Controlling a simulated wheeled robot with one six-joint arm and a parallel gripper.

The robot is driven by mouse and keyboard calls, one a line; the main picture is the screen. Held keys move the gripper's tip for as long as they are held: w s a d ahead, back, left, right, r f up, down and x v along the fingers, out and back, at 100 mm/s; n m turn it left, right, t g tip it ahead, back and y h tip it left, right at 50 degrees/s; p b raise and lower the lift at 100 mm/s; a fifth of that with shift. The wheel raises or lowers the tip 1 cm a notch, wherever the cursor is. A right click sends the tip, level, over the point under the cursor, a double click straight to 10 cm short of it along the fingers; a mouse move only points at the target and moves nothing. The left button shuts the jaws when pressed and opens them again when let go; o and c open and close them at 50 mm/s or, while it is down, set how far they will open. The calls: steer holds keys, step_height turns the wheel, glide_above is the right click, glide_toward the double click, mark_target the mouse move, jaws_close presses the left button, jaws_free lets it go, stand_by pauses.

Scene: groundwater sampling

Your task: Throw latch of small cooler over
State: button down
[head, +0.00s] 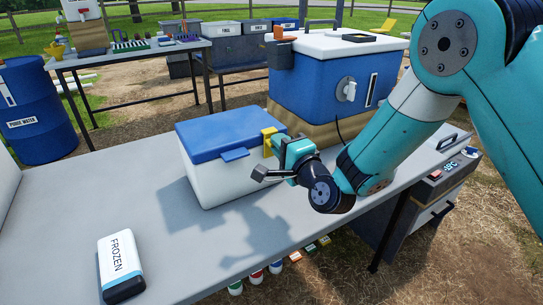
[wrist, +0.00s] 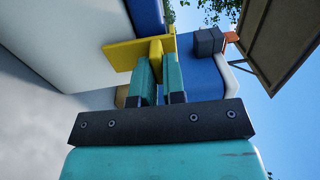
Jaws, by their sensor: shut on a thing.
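The small cooler (head: 215,178) has a white body and a blue lid (head: 230,132), which lies closed on top. It stands on the grey table. Its yellow latch (head: 268,141) is at the right end of the cooler, near the lid's edge. My gripper (head: 279,146) is at that end, shut on the latch. In the wrist view, the two teal fingers (wrist: 159,78) pinch the upright fin of the yellow latch (wrist: 121,56), and its flat plate spreads to the left beside the white cooler wall (wrist: 60,45). The gripper hides part of the latch in the head view.
A white ice pack marked FROZEN (head: 121,265) lies at the table's (head: 75,205) front left. A large blue cooler with a white lid (head: 325,85) stands behind the small cooler. A blue drum (head: 38,115) stands at left. The table's left middle is clear.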

steer(key=c, duration=1.8)
jaws_free()
steer(key=shift+s+d+f+t+y+b, duration=0.2)
steer(key=shift+f+b, duration=0.3)
steer(key=shift+b, duration=1.25)
steer(key=shift+s+d+f+t+y+b, duration=0.1)
steer(key=shift+s+f+t+b, duration=0.3)
steer(key=shift+b, duration=1.3)
steer(key=shift+s+d+f+y+b, duration=0.15)
steer(key=shift+f+b, duration=0.45)
steer(key=shift+b, duration=1.15)
steer(key=shift+w+r, duration=0.1)
steer(key=shift+r, duration=0.25)
steer(key=shift+f+b, duration=0.1)
steer(key=shift+b, duration=0.3)
steer(key=shift+f+b, duration=0.45)
steer(key=shift+b, duration=0.75)
steer(key=shift+c, duration=0.2)
steer(key=shift+o, duration=0.3)
step_height(320, 180, down, 2)
steer(key=t+y+b, duration=0.1)
steer(key=b, duration=0.7)
steer(key=shift+t, duration=0.4)
steer(key=shift+d+f+b, duration=0.1)
steer(key=shift+f+b, duration=0.05)
steer(key=shift+b, duration=0.75)
steer(key=shift+r, duration=0.2)
